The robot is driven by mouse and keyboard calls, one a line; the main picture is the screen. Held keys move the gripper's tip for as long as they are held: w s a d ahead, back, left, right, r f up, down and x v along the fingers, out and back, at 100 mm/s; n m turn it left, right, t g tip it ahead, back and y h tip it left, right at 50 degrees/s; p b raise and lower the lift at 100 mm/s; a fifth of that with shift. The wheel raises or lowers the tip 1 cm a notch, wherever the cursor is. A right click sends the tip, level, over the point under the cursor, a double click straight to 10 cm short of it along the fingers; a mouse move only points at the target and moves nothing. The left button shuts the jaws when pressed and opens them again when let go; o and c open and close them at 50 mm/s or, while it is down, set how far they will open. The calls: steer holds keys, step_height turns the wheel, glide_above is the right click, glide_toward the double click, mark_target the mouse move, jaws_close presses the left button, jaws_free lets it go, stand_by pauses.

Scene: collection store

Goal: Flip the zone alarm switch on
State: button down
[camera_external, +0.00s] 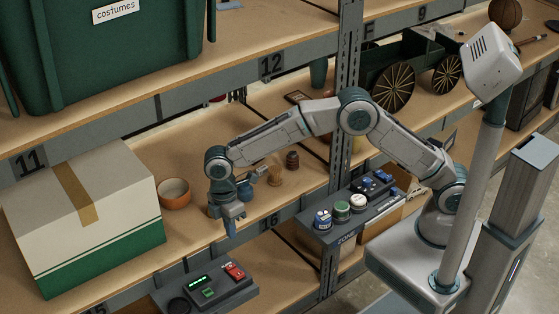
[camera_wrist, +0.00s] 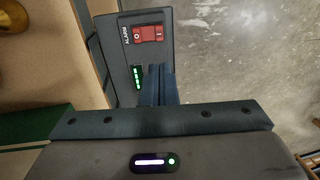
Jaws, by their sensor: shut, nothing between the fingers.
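The red alarm switch (camera_external: 234,272) sits on a dark grey control box (camera_external: 222,299) low at the front of the shelf. In the wrist view the red rocker (camera_wrist: 145,34) has the word ALARM beside it, a 0 on its left half and an I on its right half. I cannot tell which half is pressed in. My gripper (camera_external: 232,228) points down above the box, apart from the switch. Its blue fingers (camera_wrist: 158,86) are shut and empty, and hide part of the box in the wrist view.
The box also has a lit green display (camera_external: 198,281). A ledge marked ZONE (camera_external: 347,238) to the right holds several small items. A cream-and-green carton (camera_external: 85,205) and an orange bowl (camera_external: 174,193) stand on the shelf at left. Open floor lies beyond the box's edge (camera_wrist: 240,50).

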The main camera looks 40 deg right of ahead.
mark_target(239, 274)
steer(key=f, duration=0.4)
steer(key=s+f, duration=0.1)
steer(key=f, duration=0.4)
steer(key=s+f, duration=0.1)
steer(key=f, duration=0.4)
steer(key=shift+p, duration=0.3)
steer(key=shift+s+f+t+b, duration=0.2)
steer(key=shift+f+t+b, duration=0.25)
steer(key=shift+b, duration=0.35)
steer(key=shift+r, duration=0.25)
steer(key=shift+w+p, duration=0.15)
steer(key=shift+p, duration=0.15)
steer(key=shift+w+r, duration=0.2)
steer(key=shift+w, duration=0.55)
